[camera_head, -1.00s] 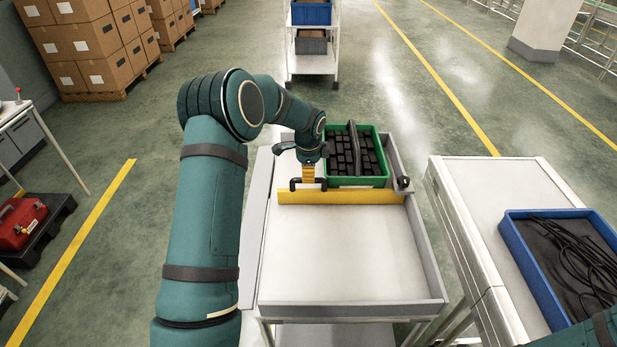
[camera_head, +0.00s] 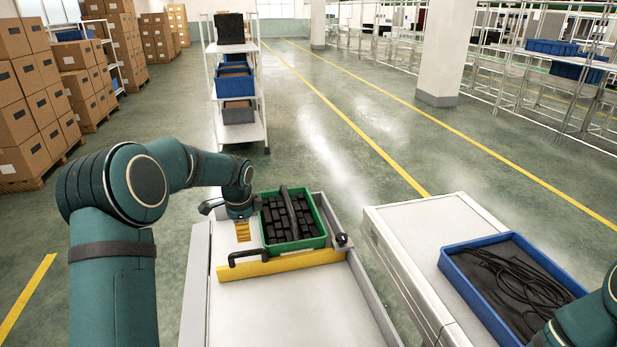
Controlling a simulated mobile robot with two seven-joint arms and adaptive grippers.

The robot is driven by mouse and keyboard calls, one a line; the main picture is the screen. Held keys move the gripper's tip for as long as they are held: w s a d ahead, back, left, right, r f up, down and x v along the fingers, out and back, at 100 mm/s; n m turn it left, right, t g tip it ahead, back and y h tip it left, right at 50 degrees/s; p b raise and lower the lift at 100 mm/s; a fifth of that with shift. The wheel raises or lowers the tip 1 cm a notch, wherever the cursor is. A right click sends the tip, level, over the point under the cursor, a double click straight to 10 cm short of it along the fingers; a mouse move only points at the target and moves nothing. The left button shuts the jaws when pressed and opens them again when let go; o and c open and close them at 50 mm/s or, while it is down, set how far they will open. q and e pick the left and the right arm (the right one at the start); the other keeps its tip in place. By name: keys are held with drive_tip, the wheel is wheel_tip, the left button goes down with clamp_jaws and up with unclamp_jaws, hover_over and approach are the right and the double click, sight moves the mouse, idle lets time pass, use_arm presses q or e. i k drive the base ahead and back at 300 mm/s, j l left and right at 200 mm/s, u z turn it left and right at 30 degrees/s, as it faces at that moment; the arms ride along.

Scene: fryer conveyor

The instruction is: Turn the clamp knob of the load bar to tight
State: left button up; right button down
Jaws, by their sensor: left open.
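The load bar (camera_head: 290,264) is a yellow bar lying across the cart, in front of a green crate. It has a black handle (camera_head: 247,256) near its left end. A small dark knob (camera_head: 342,240) stands at its right end, by the cart's right wall; its turned position is too small to read. My left gripper (camera_head: 237,208) is open, over the cart's left side, beside the crate and behind the handle. It is apart from the knob, and my wrist partly hides its fingers. My right gripper is out of view; only part of that arm shows at the lower right.
The green crate (camera_head: 324,236) holds black blocks. The cart deck (camera_head: 280,310) in front of the bar is bare. A white cabinet (camera_head: 405,225) to the right carries a blue tray (camera_head: 462,292) of black cable. A shelf trolley (camera_head: 212,100) stands behind.

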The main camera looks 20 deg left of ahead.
sight(341, 238)
drive_tip(key=k+l, duration=0.8)
drive_tip(key=k, duration=0.05)
